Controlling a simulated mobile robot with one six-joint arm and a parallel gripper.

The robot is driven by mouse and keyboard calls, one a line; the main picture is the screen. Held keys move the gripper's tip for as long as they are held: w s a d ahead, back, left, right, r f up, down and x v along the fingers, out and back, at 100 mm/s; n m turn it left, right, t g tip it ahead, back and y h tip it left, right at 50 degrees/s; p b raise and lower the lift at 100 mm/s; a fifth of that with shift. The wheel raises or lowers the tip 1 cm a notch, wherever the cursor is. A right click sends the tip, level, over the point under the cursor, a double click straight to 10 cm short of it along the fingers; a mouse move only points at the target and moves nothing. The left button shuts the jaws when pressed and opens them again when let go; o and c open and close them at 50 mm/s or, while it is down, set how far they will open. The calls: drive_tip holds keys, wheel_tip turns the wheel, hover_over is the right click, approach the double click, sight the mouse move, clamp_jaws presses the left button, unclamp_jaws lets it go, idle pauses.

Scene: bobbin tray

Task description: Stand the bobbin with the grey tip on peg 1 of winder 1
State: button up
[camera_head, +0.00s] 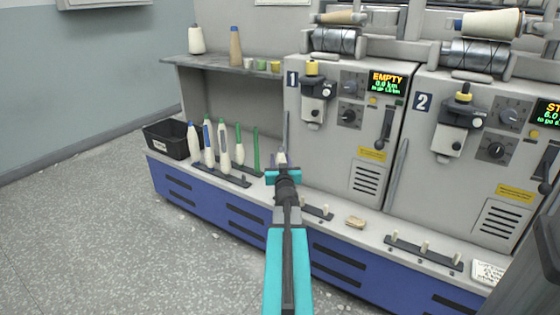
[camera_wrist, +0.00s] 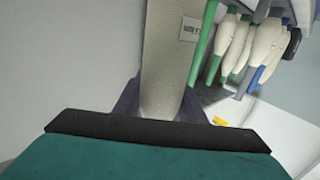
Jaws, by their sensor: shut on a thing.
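My gripper (camera_head: 283,168) is in front of winder 1 (camera_head: 340,130), above its ledge. It is shut on a pale bobbin, whose whitish end (camera_head: 281,157) shows just beyond the jaws. In the wrist view the bobbin (camera_wrist: 165,60) is a long beige body with a small label, between the dark fingers (camera_wrist: 160,108). Its tip is out of frame there, and I cannot make out a grey tip. A dark rail with pale pegs, one of them a peg (camera_head: 325,211) of winder 1, lies right of my gripper. My arm hides part of this rail.
Several bobbins with blue or green tips (camera_head: 223,145) and a green rod (camera_head: 256,150) stand left on the ledge beside a black bin (camera_head: 165,140). A shelf (camera_head: 215,66) is above them. A tan block (camera_head: 356,222) lies right of the rail, before the pegs (camera_head: 424,246) of winder 2.

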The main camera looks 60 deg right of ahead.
drive_tip(key=shift+f, duration=0.25)
drive_tip(key=o, duration=0.9)
drive_tip(key=shift+c, duration=0.2)
drive_tip(key=shift+v, duration=2.8)
drive_tip(key=shift+r+p, duration=0.1)
drive_tip(key=shift+p, duration=0.55)
drive_tip(key=shift+a, duration=0.1)
drive_tip(key=shift+s+a+p, duration=0.3)
drive_tip(key=shift+a+p, duration=0.15)
drive_tip(key=shift+p, duration=1.25)
drive_tip(key=shift+p+v, duration=2.1)
drive_tip(key=shift+p, duration=2.8)
